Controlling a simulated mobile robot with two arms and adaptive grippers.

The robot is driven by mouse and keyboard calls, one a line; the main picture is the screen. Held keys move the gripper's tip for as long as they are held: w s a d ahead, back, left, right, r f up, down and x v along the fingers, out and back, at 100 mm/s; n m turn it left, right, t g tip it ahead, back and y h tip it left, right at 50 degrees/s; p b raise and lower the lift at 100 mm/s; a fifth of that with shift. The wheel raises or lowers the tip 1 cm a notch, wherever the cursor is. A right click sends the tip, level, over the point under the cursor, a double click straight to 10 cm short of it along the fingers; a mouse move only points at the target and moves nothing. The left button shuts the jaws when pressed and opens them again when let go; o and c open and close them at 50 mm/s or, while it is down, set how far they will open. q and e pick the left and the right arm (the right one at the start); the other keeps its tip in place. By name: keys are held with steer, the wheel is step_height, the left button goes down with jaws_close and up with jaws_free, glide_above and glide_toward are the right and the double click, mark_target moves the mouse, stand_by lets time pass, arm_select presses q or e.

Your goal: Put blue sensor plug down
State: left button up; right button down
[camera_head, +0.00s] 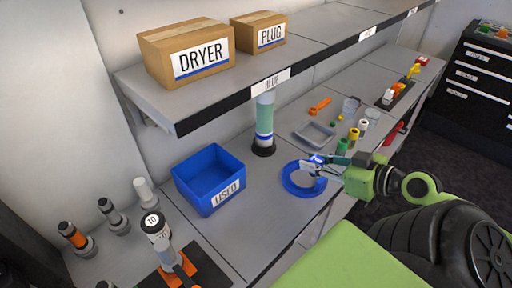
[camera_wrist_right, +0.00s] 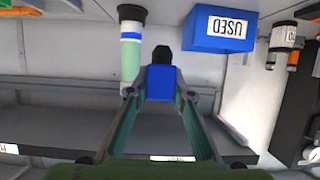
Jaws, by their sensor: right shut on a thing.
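My right gripper (camera_head: 316,167) comes in from the right in the head view, above the blue ring (camera_head: 290,188) on the bench. In the right wrist view the gripper (camera_wrist_right: 160,92) is shut on the blue sensor plug (camera_wrist_right: 160,84), a blue block with a black tip held between the two fingers. In the head view only a small blue part of the plug (camera_head: 317,159) shows at the fingertips. Whether the plug touches anything below cannot be told. My left gripper is not in view.
A blue bin (camera_head: 187,187) labelled USED stands left of the ring. A green-and-white cylinder (camera_head: 264,122) stands behind it. A grey tray (camera_head: 314,135) and several small coloured fittings lie beyond the gripper. A shelf (camera_head: 215,107) with DRYER and PLUG boxes overhangs the back.

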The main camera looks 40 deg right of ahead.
steer(key=shift+w, duration=0.35)
steer(key=w+a+f+p, duration=0.1)
steer(key=w+f, duration=0.2)
steer(key=w, duration=0.1)
steer(key=w+a+f+p, duration=0.1)
steer(key=w+f+p, duration=0.1)
steer(key=w+f, duration=0.1)
steer(key=w+a+f+p, duration=0.1)
steer(key=w+f, duration=0.2)
steer(key=w, duration=0.2)
steer(key=shift+a+p, duration=0.15)
steer(key=shift+p, duration=0.25)
steer(key=shift+w+a+f, duration=0.1)
steer(key=shift+w+f, duration=0.25)
steer(key=shift+f, duration=1.65)
